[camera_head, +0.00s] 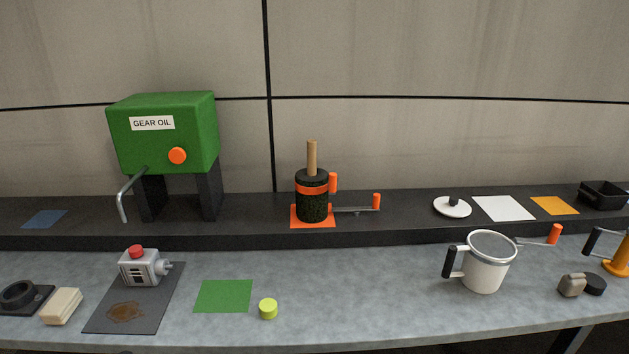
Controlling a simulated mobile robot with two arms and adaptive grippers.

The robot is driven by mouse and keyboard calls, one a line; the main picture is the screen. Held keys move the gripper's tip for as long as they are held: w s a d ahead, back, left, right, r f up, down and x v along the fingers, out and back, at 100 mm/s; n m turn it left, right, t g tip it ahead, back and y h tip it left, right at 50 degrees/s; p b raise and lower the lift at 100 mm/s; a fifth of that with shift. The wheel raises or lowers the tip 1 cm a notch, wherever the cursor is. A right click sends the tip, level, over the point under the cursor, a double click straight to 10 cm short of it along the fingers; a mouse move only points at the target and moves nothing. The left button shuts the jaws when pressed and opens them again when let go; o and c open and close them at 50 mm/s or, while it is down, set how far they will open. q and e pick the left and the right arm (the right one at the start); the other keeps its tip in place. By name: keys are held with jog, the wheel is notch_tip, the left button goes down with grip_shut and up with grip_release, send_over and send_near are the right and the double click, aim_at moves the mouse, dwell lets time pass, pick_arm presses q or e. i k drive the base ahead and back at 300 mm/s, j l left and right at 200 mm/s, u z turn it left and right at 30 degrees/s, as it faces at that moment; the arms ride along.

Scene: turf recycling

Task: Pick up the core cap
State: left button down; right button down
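No object is labelled as the core cap. A small yellow-green cylinder (268,309) stands on the grey worktop, just right of a green mat (223,296), and may be the cap. A dark cylinder with an orange band (312,204) stands on an orange square on the raised shelf. A wooden rod (311,158) rises from its top, and an orange-handled crank (357,210) is at its right. Neither of my grippers is in view.
A grey device with a red knob (141,268) sits on a dark mat (104,319) at left. A white mug (486,264) stands at right. A green GEAR OIL tank (190,130) stands on the shelf (250,225). The worktop between the yellow-green cylinder and mug is clear.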

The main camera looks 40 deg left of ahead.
aim_at(269, 305)
jog(key=u, duration=1.65)
